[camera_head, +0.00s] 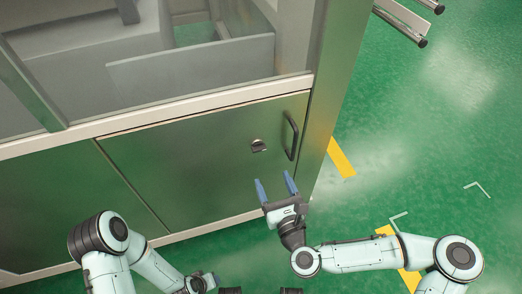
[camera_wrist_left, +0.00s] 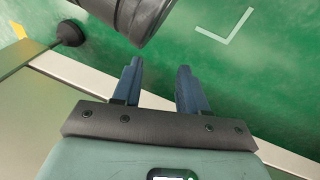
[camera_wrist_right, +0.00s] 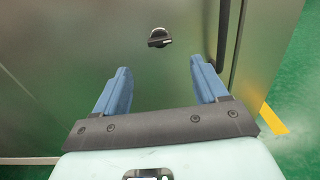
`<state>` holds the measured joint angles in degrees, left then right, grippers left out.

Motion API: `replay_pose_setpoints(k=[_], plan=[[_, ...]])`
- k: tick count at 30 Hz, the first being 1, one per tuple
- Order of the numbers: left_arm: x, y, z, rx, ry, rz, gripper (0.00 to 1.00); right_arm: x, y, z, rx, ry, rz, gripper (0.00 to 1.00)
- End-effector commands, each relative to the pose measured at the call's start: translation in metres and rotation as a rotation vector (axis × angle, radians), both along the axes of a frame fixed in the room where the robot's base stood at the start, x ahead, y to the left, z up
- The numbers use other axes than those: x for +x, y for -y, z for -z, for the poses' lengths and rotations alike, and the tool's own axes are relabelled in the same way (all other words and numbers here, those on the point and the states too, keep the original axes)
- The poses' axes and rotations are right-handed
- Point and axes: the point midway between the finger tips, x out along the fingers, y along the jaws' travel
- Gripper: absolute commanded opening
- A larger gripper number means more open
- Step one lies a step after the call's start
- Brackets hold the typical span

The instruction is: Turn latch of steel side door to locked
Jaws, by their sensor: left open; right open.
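The steel side door (camera_head: 195,150) is shut in its frame on the front of the machine. Its latch (camera_head: 258,145) is a small dark knob on a pale plate near the door's right side. In the right wrist view the latch (camera_wrist_right: 159,38) shows beyond the fingertips, its knob roughly level. My right gripper (camera_head: 275,185) is open and empty, below the latch and apart from the door; it also shows in the right wrist view (camera_wrist_right: 157,80). My left gripper (camera_wrist_left: 157,75) is open and empty, low by the machine's base, and only partly in the head view (camera_head: 207,282).
A dark bar handle (camera_head: 291,136) stands out from the door just right of the latch. A steel post (camera_head: 333,80) rises at the machine's right corner. Green floor (camera_head: 440,130) with yellow markings (camera_head: 340,158) lies clear to the right.

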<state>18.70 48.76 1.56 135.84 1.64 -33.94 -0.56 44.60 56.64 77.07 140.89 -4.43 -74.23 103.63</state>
Motion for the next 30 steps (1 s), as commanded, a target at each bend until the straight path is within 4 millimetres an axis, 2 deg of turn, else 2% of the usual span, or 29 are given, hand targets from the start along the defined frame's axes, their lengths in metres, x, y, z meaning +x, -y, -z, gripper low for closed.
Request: replay_pose_setpoints(k=[9, 15, 21, 29, 30], plan=[[-0.032, -0.004, 0.032, -0.006, -0.108, -0.006, 0.43, 0.065, -0.021, 0.002, -0.001, 0.0, 0.001, 0.72], [-0.046, -0.007, 0.043, -0.008, -0.157, -0.009, 0.43, 0.094, -0.031, 0.001, -0.001, -0.001, -0.002, 0.72], [-0.052, -0.007, 0.046, -0.009, -0.177, -0.011, 0.43, 0.106, -0.035, 0.001, -0.003, -0.002, -0.003, 0.72], [-0.053, -0.008, 0.046, -0.01, -0.178, -0.011, 0.43, 0.106, -0.035, 0.001, -0.003, -0.002, -0.003, 0.72], [-0.053, -0.008, 0.046, -0.01, -0.178, -0.011, 0.43, 0.106, -0.035, 0.001, -0.003, -0.001, -0.003, 0.63]])
